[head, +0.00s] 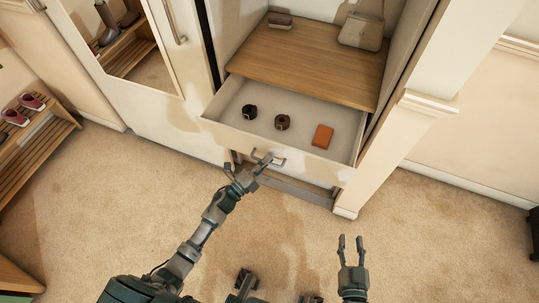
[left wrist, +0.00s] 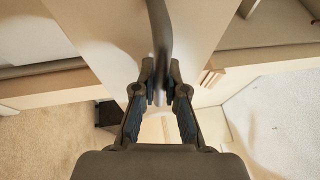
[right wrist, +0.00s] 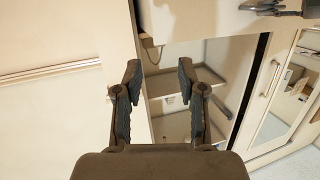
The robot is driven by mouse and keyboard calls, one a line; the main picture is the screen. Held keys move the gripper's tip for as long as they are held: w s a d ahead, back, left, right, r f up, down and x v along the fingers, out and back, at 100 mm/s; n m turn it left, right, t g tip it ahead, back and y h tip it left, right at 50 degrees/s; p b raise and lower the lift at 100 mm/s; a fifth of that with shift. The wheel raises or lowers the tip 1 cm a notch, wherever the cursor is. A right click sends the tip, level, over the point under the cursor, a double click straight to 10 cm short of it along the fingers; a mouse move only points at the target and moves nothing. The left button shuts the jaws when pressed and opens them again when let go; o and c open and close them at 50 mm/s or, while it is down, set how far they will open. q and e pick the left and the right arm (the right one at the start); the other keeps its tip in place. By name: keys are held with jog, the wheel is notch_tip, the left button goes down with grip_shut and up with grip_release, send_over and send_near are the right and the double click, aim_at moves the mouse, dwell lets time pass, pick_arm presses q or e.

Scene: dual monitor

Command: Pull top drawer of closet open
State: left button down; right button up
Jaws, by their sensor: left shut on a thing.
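The closet's top drawer (head: 275,142) is pulled out, and its inside shows in the head view. It holds two small dark rolled items (head: 249,112) (head: 282,122) and an orange-brown flat item (head: 322,136). The drawer's handle (head: 275,159) is on its front. My left gripper (head: 262,166) is at this handle. In the left wrist view the fingers (left wrist: 161,90) are closed around the handle bar (left wrist: 159,30). My right gripper (head: 350,240) is open and empty above the carpet, right of and apart from the drawer. Its spread fingers also show in the right wrist view (right wrist: 158,85).
A wooden shelf (head: 300,65) above the drawer holds a bag (head: 362,30) and a small dark red item (head: 280,21). A mirrored door (head: 130,45) is at the left. A slatted shoe rack (head: 35,135) stands far left.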

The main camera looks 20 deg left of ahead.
pick_arm(q)
jog(key=shift+v, duration=1.4)
pick_arm(e)
jog(key=shift+s+d+f+g+h, duration=0.15)
jog(key=shift+s+f+g, duration=0.15)
jog(key=shift+f+g, duration=0.15)
jog(key=shift+s+d+f+g+h, duration=0.1)
jog(key=shift+s+f+g+h, duration=0.05)
jog(key=shift+s+f+g, duration=0.25)
pick_arm(q)
jog(key=shift+d, duration=0.1)
pick_arm(e)
jog(key=shift+w+f, duration=0.1)
pick_arm(q)
jog(key=c, duration=1.2)
grip_release()
jog(key=v, duration=1.2)
jog(key=shift+a, duration=0.3)
pick_arm(e)
jog(key=shift+a, duration=0.15)
pick_arm(q)
jog(key=shift+d, duration=0.15)
pick_arm(e)
jog(key=shift+w, duration=0.1)
